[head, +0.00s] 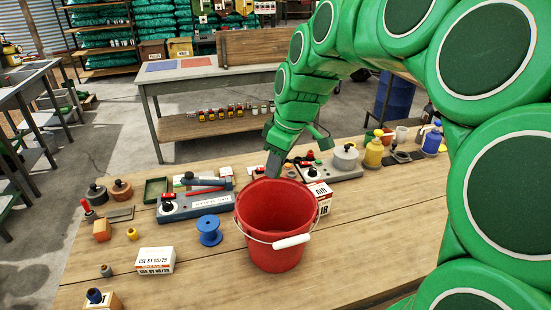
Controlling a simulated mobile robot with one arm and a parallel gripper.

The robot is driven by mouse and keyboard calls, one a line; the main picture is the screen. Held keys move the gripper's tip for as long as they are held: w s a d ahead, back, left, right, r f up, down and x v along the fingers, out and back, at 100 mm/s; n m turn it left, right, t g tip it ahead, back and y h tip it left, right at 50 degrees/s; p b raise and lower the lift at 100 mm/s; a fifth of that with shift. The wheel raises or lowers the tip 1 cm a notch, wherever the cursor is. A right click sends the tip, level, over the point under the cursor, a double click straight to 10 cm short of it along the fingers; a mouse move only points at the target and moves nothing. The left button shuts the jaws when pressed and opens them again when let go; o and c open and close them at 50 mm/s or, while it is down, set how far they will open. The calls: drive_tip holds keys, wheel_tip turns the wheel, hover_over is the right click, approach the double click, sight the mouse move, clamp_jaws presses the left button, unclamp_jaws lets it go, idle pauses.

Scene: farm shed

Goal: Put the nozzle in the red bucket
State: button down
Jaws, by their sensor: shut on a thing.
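The red bucket (270,235) stands upright on the wooden workbench, with its white-gripped wire handle hanging down in front. My gripper (273,166) points downward at the bucket's far rim, its grey fingers just above or behind that rim. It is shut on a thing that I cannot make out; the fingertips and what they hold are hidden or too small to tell. I cannot pick out the nozzle for sure anywhere on the bench. The part of the bucket's inside that shows looks empty; its bottom is hidden.
A blue spool (209,231) and a white box (156,260) stand left of the bucket. A red-and-white box (320,196) stands close at its right. Blue-grey scales (193,206) lie behind left. Yellow (373,153) and blue (431,141) containers stand far right.

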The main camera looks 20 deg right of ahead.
wheel_tip(320, 180, down, 10)
drive_tip(key=shift+f, duration=0.15)
idle(0.8)
drive_tip(key=c, duration=0.8)
unclamp_jaws()
drive_tip(key=shift+r, duration=3.55)
